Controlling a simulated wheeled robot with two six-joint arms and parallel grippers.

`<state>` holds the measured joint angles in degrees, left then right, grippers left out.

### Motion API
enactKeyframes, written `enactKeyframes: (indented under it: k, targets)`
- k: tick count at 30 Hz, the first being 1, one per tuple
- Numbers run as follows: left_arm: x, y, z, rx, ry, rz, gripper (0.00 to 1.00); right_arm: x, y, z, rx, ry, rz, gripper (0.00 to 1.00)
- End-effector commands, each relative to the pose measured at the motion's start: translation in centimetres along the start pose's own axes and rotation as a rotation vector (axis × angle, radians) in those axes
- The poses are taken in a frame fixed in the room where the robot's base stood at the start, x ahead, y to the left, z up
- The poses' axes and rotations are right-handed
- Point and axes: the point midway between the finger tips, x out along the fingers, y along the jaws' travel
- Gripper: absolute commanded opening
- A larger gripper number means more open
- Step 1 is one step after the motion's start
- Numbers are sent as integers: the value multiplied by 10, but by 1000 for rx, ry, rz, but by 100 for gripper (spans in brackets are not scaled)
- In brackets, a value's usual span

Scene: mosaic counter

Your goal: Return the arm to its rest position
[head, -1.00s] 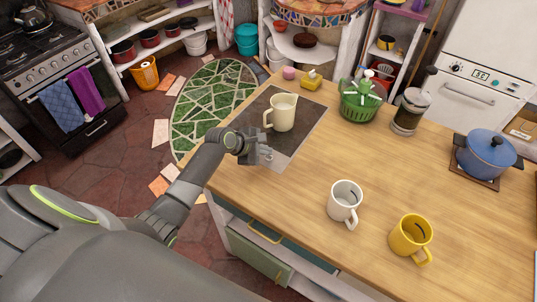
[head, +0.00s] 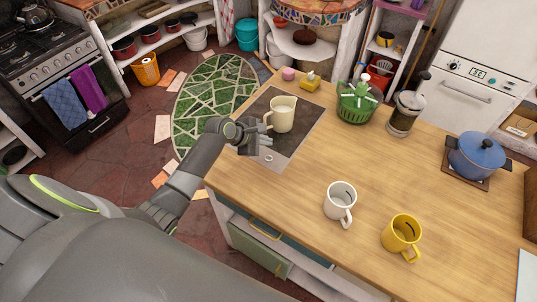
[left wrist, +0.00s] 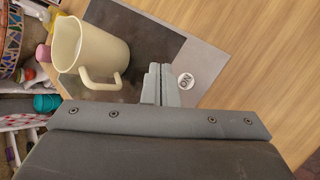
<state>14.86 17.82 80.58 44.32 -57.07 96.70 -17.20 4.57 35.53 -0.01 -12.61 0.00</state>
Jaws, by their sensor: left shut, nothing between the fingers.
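My left arm reaches in from the left in the head view. Its gripper (head: 262,141) is shut and empty, just above the near left part of the dark mat (head: 296,107). In the left wrist view the two fingertips (left wrist: 161,84) lie together with nothing between them. A cream pitcher (head: 281,114) stands upright on the mat, just beyond the gripper and apart from it as far as I can tell. The pitcher (left wrist: 88,50) and its handle also show in the left wrist view. My right gripper is in neither view.
A white mug (head: 339,201) and a yellow mug (head: 402,234) stand on the wooden counter (head: 300,185). A green basket (head: 357,104), a French press (head: 405,114) and a blue pot (head: 476,156) stand farther back. The counter's middle is clear.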

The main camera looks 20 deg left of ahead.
Motion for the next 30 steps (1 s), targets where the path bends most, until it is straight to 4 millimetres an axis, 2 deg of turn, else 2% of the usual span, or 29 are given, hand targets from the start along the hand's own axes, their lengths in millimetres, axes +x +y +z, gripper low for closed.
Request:
enactKeyframes:
  k: [17, 20, 23, 26, 30]
  targets:
    - [-2, -2, 1, 15, 4, -5, 0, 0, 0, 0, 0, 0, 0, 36]
    - [-7, -19, -1, 101, 20, -23, 0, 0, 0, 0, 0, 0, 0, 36]
    - [-20, -52, -6, 287, 55, -63, 0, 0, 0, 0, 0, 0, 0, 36]
    - [-41, -92, -11, 532, 99, -122, 0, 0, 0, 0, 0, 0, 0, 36]
    - [-80, -143, -17, 875, 160, -221, 0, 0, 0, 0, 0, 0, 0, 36]
